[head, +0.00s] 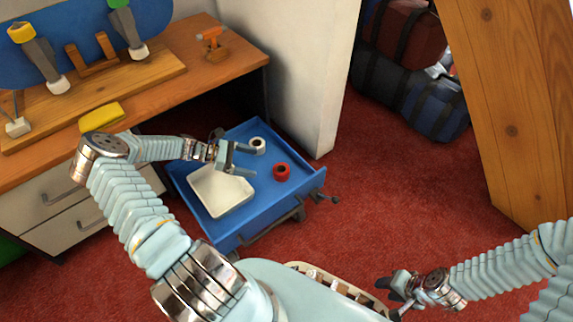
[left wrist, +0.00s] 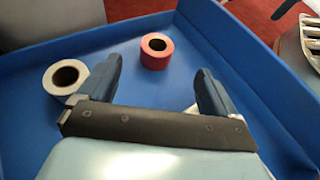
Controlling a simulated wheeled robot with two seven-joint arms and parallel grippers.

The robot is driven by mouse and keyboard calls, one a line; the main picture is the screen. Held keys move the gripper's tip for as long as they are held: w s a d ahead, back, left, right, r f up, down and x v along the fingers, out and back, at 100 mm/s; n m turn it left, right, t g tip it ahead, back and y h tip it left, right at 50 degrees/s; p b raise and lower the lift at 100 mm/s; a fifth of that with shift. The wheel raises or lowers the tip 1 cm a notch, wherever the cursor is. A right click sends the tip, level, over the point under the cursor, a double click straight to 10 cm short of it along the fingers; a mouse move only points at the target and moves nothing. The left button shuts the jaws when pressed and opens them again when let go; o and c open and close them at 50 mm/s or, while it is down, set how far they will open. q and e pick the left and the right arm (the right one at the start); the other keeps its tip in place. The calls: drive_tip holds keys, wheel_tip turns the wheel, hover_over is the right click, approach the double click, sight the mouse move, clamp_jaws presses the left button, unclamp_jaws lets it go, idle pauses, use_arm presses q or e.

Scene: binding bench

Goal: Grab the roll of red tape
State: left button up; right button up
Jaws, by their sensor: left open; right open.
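The roll of red tape (head: 281,172) stands in the blue drawer (head: 268,205), toward its right side. In the left wrist view the red tape (left wrist: 156,52) is ahead of my left gripper, between the lines of its fingers and apart from them. My left gripper (head: 250,162) is open and empty over the drawer, to the left of the red tape. It also shows in the left wrist view (left wrist: 160,88). My right gripper (head: 392,296) is open at the lower right, far from the drawer.
A white tape roll (head: 257,145) is in the drawer near my left gripper; it also shows in the left wrist view (left wrist: 66,77). A cream flat object (head: 220,190) lies in the drawer. The drawer walls surround these things. A wooden desk (head: 170,92) stands behind.

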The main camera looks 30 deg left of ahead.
sight(280, 169)
use_arm(q)
drive_tip(key=b+x, duration=0.1)
drive_tip(key=x, duration=0.6)
drive_tip(key=shift+s, duration=0.1)
drive_tip(key=b+x, duration=0.1)
drive_tip(key=x, duration=0.4)
drive_tip(key=shift+f+b, duration=0.3)
drive_tip(key=shift+c, duration=0.4)
drive_tip(key=shift+a, duration=0.1)
drive_tip(key=c, duration=1)
